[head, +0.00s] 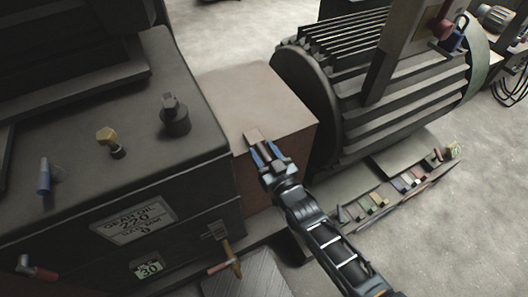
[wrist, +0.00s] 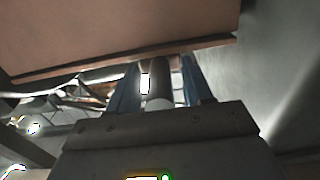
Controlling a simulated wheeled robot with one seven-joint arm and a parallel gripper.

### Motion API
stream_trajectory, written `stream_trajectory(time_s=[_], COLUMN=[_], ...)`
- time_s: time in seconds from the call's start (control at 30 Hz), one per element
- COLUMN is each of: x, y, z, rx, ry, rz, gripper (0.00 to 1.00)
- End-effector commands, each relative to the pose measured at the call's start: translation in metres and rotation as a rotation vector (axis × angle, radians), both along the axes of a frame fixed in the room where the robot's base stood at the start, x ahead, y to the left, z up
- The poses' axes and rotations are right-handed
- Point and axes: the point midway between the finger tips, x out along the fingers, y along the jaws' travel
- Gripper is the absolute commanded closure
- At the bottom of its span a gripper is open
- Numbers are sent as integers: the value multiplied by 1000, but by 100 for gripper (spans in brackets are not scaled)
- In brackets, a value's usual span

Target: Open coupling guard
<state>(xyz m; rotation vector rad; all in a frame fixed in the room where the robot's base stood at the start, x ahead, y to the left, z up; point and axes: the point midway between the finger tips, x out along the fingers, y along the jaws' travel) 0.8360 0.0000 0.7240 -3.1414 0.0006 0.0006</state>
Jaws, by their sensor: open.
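The coupling guard (head: 250,100) is a brownish box between the dark gearbox housing and the ribbed motor, and its top looks closed. A small brown tab (head: 254,136) shows on its top near the front edge. My gripper (head: 266,154) is at that edge, its blue fingers apart beside the tab; contact cannot be told. In the wrist view the guard (wrist: 110,30) fills the top as a brown panel with a slightly tilted lower edge. The open fingers (wrist: 158,80) reach up to this edge. A grey rounded piece stands between them; what it belongs to is unclear.
The gearbox housing (head: 190,185) with a yellow bolt (head: 107,138) and a dark breather cap (head: 174,115) is left. The finned motor (head: 390,90) is right. Small coloured parts (head: 375,199) lie on the base plate. Bare floor is at lower right.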

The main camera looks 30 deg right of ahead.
Motion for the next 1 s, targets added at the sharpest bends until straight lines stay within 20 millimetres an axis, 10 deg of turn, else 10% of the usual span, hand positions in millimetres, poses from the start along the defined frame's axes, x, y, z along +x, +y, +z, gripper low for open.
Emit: stream_trajectory(time_s=[0.67,1.0], x=[0,0], y=[0,0], z=[0,0], rx=[0,0], ry=[0,0], rz=[0,0], gripper=[100,100])
